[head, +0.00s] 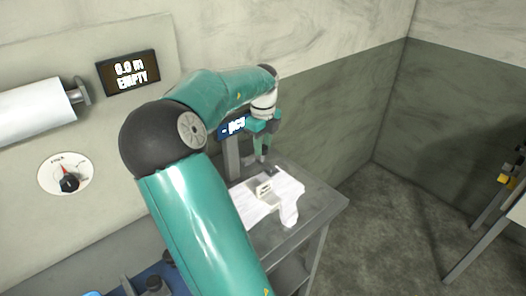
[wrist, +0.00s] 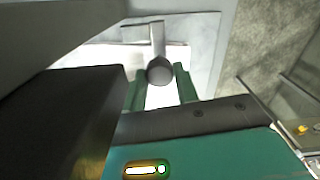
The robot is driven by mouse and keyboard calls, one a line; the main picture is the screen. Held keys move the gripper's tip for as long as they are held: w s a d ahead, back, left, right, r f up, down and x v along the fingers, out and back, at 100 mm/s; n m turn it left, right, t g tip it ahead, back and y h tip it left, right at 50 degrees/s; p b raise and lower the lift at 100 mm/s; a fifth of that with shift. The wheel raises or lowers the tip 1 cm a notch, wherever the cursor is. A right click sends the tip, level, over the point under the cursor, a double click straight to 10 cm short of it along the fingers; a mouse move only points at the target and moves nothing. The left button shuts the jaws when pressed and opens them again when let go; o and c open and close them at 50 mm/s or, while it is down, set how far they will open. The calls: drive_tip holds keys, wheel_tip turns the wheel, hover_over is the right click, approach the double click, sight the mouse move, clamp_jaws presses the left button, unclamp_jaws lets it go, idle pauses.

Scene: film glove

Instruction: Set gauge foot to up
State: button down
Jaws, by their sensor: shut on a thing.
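My gripper (head: 264,160) points down over the small steel table, beside a gauge post (head: 232,158). In the wrist view, my green fingers (wrist: 160,88) stand on either side of a round grey knob (wrist: 160,70) and are shut on it. A pale bar runs from the knob to a crosspiece, which I take to be the gauge foot (wrist: 157,35). In the head view the knob and foot are mostly hidden by my gripper. The gauge's display (head: 232,127) is partly covered by my arm. A white film glove (head: 287,197) lies flat below.
A small cream block (head: 264,187) sits on the glove. The table's edge (head: 330,208) is bare.

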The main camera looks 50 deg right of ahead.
wheel_tip(320, 180, up, 6)
drive_tip(key=shift+w+f, duration=0.1)
drive_tip(key=shift+f, duration=0.05)
drive_tip(key=c, duration=1.1)
unclamp_jaws()
drive_tip(key=shift+o, duration=0.2)
wheel_tip(320, 180, up, 14)
drive_tip(key=shift+f, duration=0.15)
